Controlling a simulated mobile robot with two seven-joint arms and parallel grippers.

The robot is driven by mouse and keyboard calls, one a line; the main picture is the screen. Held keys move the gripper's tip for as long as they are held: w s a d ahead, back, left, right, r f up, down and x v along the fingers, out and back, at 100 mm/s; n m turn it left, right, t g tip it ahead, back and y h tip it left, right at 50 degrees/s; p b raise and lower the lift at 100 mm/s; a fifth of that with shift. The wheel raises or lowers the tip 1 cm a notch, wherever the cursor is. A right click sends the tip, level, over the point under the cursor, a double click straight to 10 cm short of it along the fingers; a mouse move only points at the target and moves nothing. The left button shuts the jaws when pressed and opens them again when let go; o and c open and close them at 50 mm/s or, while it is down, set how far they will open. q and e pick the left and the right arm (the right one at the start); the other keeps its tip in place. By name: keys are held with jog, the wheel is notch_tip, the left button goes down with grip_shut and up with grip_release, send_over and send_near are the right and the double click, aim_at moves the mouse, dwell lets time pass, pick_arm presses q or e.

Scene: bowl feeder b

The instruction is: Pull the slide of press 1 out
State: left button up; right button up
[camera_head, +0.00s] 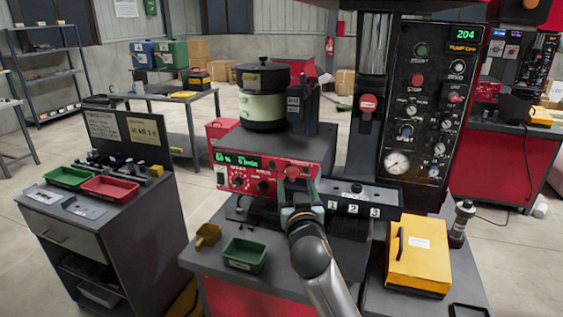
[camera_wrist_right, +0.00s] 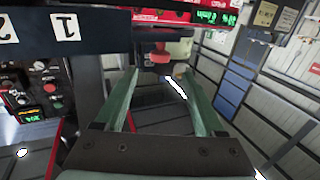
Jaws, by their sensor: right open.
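Press 1 is the black machine with a control panel (camera_head: 430,90) reading 204 in the head view. A dark bar labelled 1, 2, 3 (camera_head: 362,209) sits low in front of it; I cannot tell which part is its slide. The bar shows upside down at the upper left of the right wrist view (camera_wrist_right: 45,32). My right gripper (camera_head: 300,192) is just left of the bar, before the red control box. In the right wrist view its green fingers (camera_wrist_right: 160,78) are apart and empty. A red knob (camera_wrist_right: 158,57) shows beyond the gap between them. My left gripper is not seen.
The red control box (camera_head: 250,172) stands beneath a round pale green bowl feeder (camera_head: 262,107). A green bin (camera_head: 244,254) and a yellow scoop (camera_head: 208,236) lie left of my right arm. A yellow box (camera_head: 417,262) stands to its right. A grey cabinet (camera_head: 90,235) stands left.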

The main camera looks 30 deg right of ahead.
jog(key=p+x, duration=0.1)
jog(key=x, duration=1)
jog(key=shift+w+d+p, duration=0.15)
jog(key=shift+w+p, duration=0.1)
jog(key=shift+p, duration=0.1)
grip_shut()
jog(key=shift+f, duration=0.1)
dwell(0.9)
